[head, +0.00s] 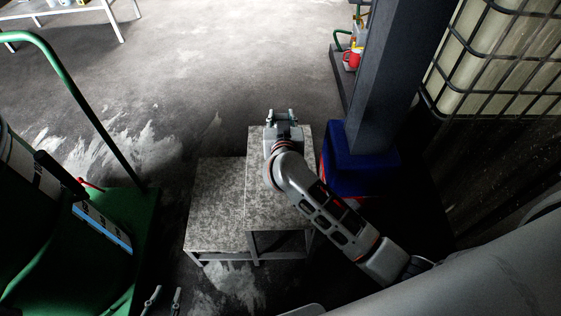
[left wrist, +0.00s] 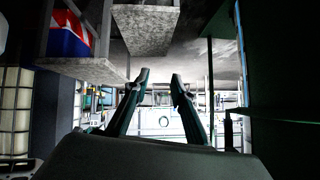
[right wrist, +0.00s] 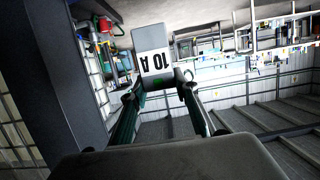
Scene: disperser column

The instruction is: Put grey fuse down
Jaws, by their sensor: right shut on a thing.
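The grey fuse (right wrist: 152,40), a small block with a white "10 A" label, is between the fingertips of my right gripper (right wrist: 158,88) in the right wrist view. My right gripper is shut on it. In the head view my right gripper (head: 282,116) is over the far end of the speckled grey two-level stand (head: 216,205); I cannot make out the fuse there. My left gripper (head: 163,298) is low at the bottom edge of the head view, left of the stand. In the left wrist view my left gripper (left wrist: 160,80) is open and empty.
A dark post (head: 385,80) on a blue base (head: 350,165) stands right of the stand. A caged tank (head: 500,60) is at the upper right. A green trolley (head: 140,215) with a drum is at the left. The floor beyond the stand is clear.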

